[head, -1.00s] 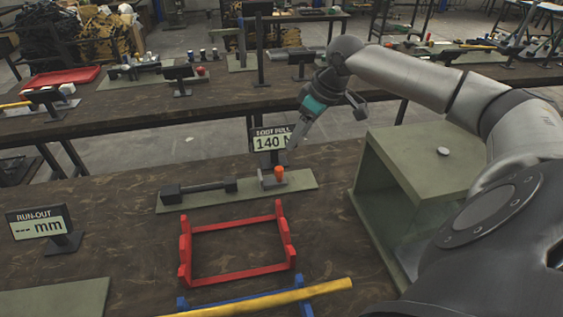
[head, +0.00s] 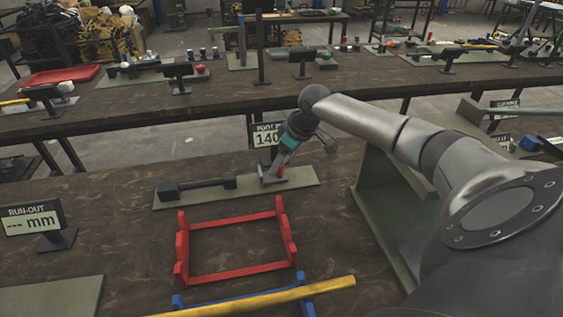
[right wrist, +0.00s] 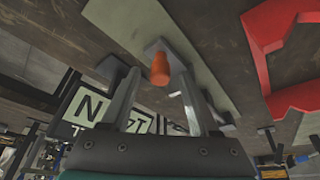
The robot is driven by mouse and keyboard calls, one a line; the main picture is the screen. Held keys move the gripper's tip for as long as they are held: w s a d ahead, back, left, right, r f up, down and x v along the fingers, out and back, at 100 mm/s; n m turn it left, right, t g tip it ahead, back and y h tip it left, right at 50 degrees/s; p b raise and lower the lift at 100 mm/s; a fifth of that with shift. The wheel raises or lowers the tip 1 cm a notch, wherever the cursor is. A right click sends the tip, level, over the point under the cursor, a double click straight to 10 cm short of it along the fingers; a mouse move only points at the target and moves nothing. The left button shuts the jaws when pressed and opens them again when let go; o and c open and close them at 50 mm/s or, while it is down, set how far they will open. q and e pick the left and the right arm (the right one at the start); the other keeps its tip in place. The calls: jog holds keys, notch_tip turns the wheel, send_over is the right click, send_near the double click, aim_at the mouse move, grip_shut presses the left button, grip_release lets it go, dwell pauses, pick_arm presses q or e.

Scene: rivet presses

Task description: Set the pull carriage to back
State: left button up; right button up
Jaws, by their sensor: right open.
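The pull carriage is a small grey block with an upright orange knob (right wrist: 159,68), on a green base plate (head: 300,175). A dark bar (head: 205,184) with thicker ends lies on the same plate to its left. My right gripper (head: 274,176) points down at the carriage and hides most of it in the head view. In the right wrist view, my open right gripper (right wrist: 158,75) has the orange knob between its fingertips, with gaps on both sides. My left gripper is not in view.
A foot pull display (head: 266,135) reading 140 stands right behind the gripper. A red frame (head: 182,245) and a yellow bar (head: 260,300) lie in front. A run-out display (head: 35,220) stands at left. A green box-like stand (head: 385,185) is at right, under my arm.

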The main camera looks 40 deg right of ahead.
grip_shut()
dwell(0.4)
dwell(0.9)
